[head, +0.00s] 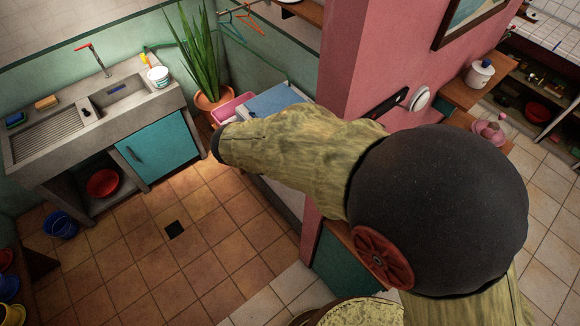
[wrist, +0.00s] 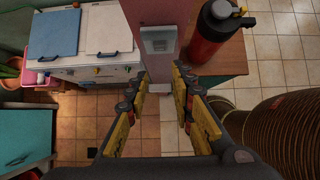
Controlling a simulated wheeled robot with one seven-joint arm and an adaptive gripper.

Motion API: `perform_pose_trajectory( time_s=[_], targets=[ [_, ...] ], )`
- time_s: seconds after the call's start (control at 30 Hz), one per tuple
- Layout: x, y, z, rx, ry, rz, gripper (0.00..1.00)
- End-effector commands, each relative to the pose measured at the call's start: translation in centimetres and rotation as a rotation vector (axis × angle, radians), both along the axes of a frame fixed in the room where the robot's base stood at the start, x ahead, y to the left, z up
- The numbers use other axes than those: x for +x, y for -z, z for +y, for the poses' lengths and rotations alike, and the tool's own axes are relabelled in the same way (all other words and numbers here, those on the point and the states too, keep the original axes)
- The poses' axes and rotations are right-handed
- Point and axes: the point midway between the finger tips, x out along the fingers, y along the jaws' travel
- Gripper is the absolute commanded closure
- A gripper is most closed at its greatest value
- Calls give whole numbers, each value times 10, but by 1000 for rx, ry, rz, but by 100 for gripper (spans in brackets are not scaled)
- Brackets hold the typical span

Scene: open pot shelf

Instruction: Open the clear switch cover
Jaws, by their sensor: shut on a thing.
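The switch with its clear cover (wrist: 160,41) is a pale grey box on the end of the pink wall, at the top middle of the wrist view. The clear part is hard to make out against the box. My gripper (wrist: 162,76) has its two yellow-and-black fingers on either side, spaced about as wide as the cover, with the tips just below the box in the picture. The fingers are closed on the cover's sides, though the contact itself is not clear. In the head view my arm hides the gripper and the switch.
A red canister with a black top (wrist: 213,32) stands on a wooden top, close right of the switch. A white appliance with blue and white lids (wrist: 98,70) stands left. The pink wall (head: 345,60) rises beside my arm. The tiled floor (head: 200,245) is open.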

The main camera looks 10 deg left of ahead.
Motion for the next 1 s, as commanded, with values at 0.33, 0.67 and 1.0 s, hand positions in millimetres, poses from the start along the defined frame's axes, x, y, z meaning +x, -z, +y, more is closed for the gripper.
perform_pose_trajectory(
  time_s=[0.33, 0.67, 1.0],
  targets=[
    [8, -11, -1, 5, -3, -9, 95],
    [7, -10, -1, 5, -3, -5, 77],
    [5, -8, -3, 1, -1, -2, 58]
  ],
)
